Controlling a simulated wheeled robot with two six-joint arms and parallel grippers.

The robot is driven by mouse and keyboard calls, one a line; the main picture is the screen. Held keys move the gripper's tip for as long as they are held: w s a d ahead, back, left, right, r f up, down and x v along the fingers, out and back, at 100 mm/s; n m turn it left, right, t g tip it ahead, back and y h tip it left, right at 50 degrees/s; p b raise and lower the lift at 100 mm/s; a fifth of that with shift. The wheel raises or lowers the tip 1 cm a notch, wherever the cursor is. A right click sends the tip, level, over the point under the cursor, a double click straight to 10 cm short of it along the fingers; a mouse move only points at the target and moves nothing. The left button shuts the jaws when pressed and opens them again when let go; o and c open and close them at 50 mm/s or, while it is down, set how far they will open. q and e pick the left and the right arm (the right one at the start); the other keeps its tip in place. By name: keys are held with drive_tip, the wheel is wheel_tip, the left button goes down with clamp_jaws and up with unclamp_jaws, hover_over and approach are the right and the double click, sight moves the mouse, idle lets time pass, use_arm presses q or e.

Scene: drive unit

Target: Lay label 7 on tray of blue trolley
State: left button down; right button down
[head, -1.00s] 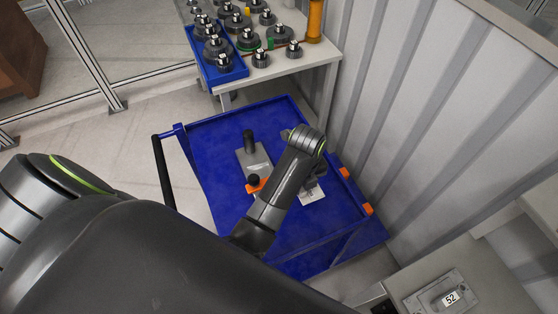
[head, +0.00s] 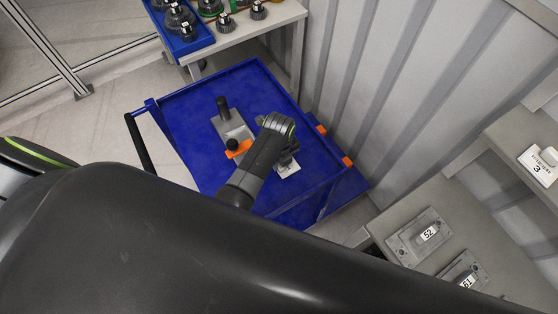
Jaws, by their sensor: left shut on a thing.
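The blue trolley's tray (head: 190,160) fills the middle of the head view. My left arm reaches over it, and my left gripper (head: 285,158) points down at the tray's right part, mostly hidden by its own wrist. It is shut on a small white card, the label (head: 288,169), whose visible face shows no readable number. The label is at or just above the tray surface; I cannot tell whether it touches. My right gripper is out of view.
A grey metal plate with a black knob (head: 223,108) and an orange part (head: 239,149) lies on the tray, left of my wrist. Labelled plates (head: 420,236) are on the bench at right. The tray's left side is clear.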

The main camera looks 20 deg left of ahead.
use_arm(q)
drive_tip(key=shift+f, duration=0.15)
drive_tip(key=c, duration=1.3)
unclamp_jaws()
drive_tip(key=shift+c, duration=0.2)
wheel_tip(320, 180, up, 12)
drive_tip(key=b, duration=0.2)
drive_tip(key=shift+r, duration=0.2)
